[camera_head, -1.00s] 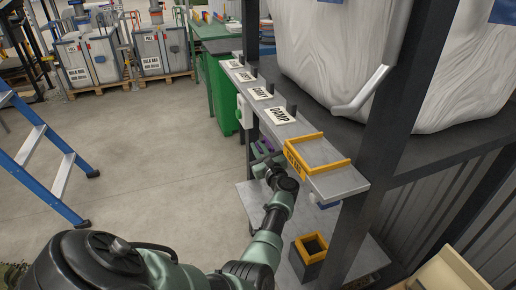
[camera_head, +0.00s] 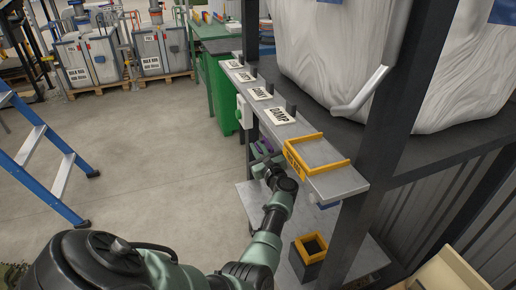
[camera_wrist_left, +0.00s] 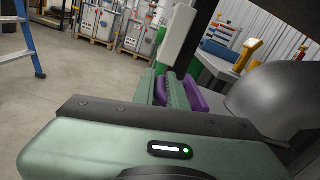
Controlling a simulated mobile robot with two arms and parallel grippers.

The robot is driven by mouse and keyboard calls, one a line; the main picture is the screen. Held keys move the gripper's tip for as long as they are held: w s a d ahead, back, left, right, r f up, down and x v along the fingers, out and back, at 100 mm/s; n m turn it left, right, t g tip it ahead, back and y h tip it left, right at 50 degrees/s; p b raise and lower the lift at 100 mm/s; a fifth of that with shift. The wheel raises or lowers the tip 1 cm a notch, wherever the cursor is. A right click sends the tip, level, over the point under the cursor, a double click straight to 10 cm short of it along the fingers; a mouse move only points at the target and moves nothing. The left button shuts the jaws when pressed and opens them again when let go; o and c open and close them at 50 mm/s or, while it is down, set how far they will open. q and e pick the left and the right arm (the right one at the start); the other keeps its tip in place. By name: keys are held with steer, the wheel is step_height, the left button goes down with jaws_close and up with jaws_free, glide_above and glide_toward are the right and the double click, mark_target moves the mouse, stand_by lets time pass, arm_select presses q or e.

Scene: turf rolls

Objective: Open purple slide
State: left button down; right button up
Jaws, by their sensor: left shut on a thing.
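The purple slide (camera_head: 265,146) shows as a small purple piece under the grey shelf in the head view, partly hidden by my gripper and the shelf. In the left wrist view its purple part (camera_wrist_left: 196,96) stands right beside my green fingers. My left gripper (camera_head: 260,159) is at the slide, below the shelf edge, and is shut on it. The fingers also show in the left wrist view (camera_wrist_left: 170,92). The exact contact is hard to see. My right gripper is not in view.
The grey shelf (camera_head: 338,182) has a yellow-framed bay and label plates, one reading DAMP (camera_head: 281,115). A dark post (camera_head: 392,125) stands to the right. A yellow-rimmed box (camera_head: 311,247) is on the lower shelf. A blue ladder (camera_head: 40,150) stands left; the floor between is clear.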

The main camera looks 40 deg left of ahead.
arm_select(q)
steer(key=s, duration=0.1)
steer(key=s+a, duration=0.1)
steer(key=s, duration=0.1)
steer(key=s+a+p, duration=0.1)
steer(key=shift+s+a, duration=0.15)
steer(key=c, duration=1.7)
jaws_free()
steer(key=shift+f, duration=0.1)
